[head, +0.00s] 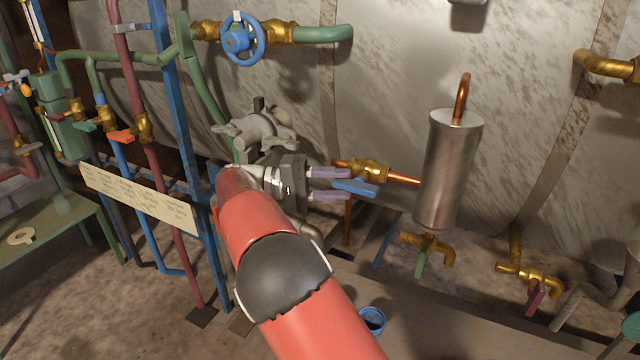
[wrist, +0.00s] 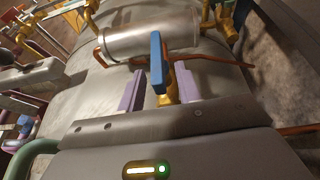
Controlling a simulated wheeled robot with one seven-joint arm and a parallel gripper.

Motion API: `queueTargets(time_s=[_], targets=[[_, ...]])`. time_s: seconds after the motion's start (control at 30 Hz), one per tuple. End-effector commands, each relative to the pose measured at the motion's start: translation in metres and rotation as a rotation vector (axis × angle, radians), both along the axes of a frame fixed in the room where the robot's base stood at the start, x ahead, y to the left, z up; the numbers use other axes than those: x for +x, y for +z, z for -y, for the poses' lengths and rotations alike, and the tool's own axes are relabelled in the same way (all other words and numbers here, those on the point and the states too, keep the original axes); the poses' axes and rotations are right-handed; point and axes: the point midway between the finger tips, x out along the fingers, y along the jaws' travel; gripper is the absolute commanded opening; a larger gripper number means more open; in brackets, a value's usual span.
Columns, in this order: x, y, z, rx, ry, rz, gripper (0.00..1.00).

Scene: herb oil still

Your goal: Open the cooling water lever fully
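A blue lever (head: 362,188) sits on a brass valve (head: 368,171) in the copper pipe left of the steel cylinder. My gripper (head: 345,184) reaches in from the left, its two purple fingers apart, one above and one below the lever's near end in the head view. In the wrist view the blue lever (wrist: 157,60) stands in the gap between the fingers, with space visible on both sides. My gripper (wrist: 158,88) is open and holds nothing. The brass valve (wrist: 174,85) is partly hidden behind the lever and a finger.
The steel cylinder (head: 447,165) stands close right of the lever. A blue handwheel (head: 242,40) is above left, and a grey clamp-like fitting (head: 258,130) is just behind my wrist. Blue and red pipes (head: 172,130) with a paper label (head: 140,198) stand at left.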

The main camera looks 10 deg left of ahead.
Motion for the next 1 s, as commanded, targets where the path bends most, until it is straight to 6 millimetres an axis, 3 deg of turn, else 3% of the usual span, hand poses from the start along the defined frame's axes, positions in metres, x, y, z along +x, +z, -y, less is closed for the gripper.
queueTargets(time_s=[0.23,0.4,1.0], targets=[[-0.003,-0.002,-0.044,-0.006,0.009,0.005,0.34],[-0.002,-0.003,-0.056,-0.004,0.000,0.002,0.34],[-0.003,-0.003,-0.065,-0.001,0.003,0.000,0.34]])
